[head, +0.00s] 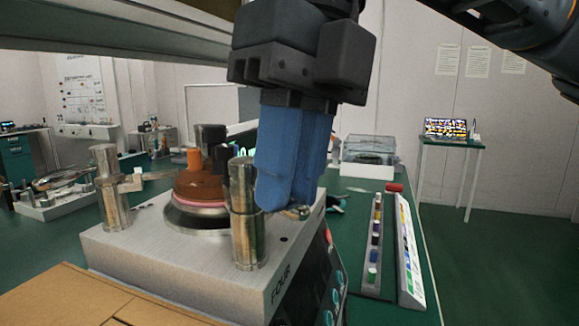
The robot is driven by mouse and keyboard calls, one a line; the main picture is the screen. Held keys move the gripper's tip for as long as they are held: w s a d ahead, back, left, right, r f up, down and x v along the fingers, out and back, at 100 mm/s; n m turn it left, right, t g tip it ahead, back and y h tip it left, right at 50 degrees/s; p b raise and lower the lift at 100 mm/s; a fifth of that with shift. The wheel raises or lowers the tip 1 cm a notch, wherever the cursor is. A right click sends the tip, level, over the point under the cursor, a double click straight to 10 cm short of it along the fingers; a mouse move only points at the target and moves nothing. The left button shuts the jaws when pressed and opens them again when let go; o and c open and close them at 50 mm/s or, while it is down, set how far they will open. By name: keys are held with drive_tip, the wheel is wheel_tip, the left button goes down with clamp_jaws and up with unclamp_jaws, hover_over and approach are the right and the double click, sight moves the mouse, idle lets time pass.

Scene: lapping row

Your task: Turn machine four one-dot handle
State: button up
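Machine four (155,255) is a pale metal block with "FOUR" on its front edge. A round lapping plate (195,218) with a brown piece and an orange knob sits on top. A second post (246,215) stands at the front right. My gripper (288,205) has blue fingers pointing down just right of this post. A small metal end (299,213) shows by the fingertips, possibly a handle; the fingers hide the rest. I cannot make out any dot mark or the finger gap.
Teal buttons and a red one (328,236) line the machine's right face. A rack of coloured pieces (375,240) and a white strip (409,250) lie to the right. Cardboard (60,300) is in front. A clear-lidded box (368,157) stands behind.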

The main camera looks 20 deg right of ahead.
drive_tip(key=o, duration=0.4)
drive_tip(key=shift+r, duration=0.1)
drive_tip(key=r, duration=0.2)
drive_tip(key=d+r, duration=0.1)
drive_tip(key=r, duration=0.4)
drive_tip(key=shift+w+d+r+p, duration=0.2)
drive_tip(key=shift+d+r+p, duration=0.05)
drive_tip(key=shift+p, duration=0.05)
drive_tip(key=shift+s, duration=0.1)
